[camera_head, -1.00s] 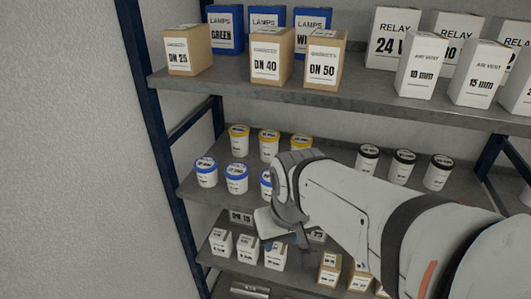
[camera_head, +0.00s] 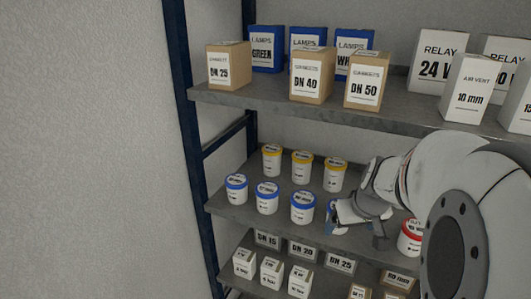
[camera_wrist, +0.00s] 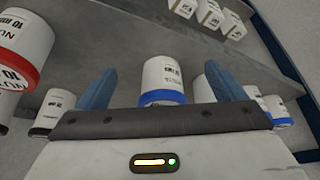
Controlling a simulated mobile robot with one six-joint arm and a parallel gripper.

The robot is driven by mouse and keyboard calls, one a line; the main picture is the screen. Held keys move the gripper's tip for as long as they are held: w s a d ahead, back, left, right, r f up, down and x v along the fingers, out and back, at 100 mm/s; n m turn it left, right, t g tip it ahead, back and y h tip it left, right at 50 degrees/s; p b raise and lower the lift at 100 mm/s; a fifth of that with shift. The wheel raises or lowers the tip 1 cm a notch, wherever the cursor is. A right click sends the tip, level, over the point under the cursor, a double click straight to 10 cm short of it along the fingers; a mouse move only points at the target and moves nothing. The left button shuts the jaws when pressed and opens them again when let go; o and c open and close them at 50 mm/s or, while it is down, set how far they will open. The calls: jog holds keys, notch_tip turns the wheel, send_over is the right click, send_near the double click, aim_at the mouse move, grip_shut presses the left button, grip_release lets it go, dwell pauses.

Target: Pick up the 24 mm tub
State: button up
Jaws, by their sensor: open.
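Several white tubs with blue lids stand in a front row on the middle shelf, among them a left one (camera_head: 236,190) and one (camera_head: 303,208) just left of my gripper. I cannot read 24 mm on any of them. My gripper (camera_head: 338,214) is at the right end of this row, partly covering another blue-lidded tub. In the wrist view, a blue-lidded tub (camera_wrist: 162,82) shows upside down between the open blue fingers of my gripper (camera_wrist: 162,88). Its label is too small to read clearly. I see no clear contact.
Yellow-lidded tubs (camera_head: 302,167) stand behind the blue row. A red-lidded tub (camera_head: 411,238) is right of my gripper and shows large in the wrist view (camera_wrist: 22,50). The upper shelf (camera_head: 290,108) with boxes overhangs. Small boxes (camera_head: 271,271) stand below.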

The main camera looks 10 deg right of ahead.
aim_at(330, 205)
jog(key=w, duration=0.6)
jog(key=shift+d+p, duration=0.25)
jog(key=shift+p, duration=0.15)
jog(key=x, duration=0.5)
jog(key=shift+w, duration=0.3)
jog(key=c, duration=1.6)
jog(key=shift+r, duration=0.1)
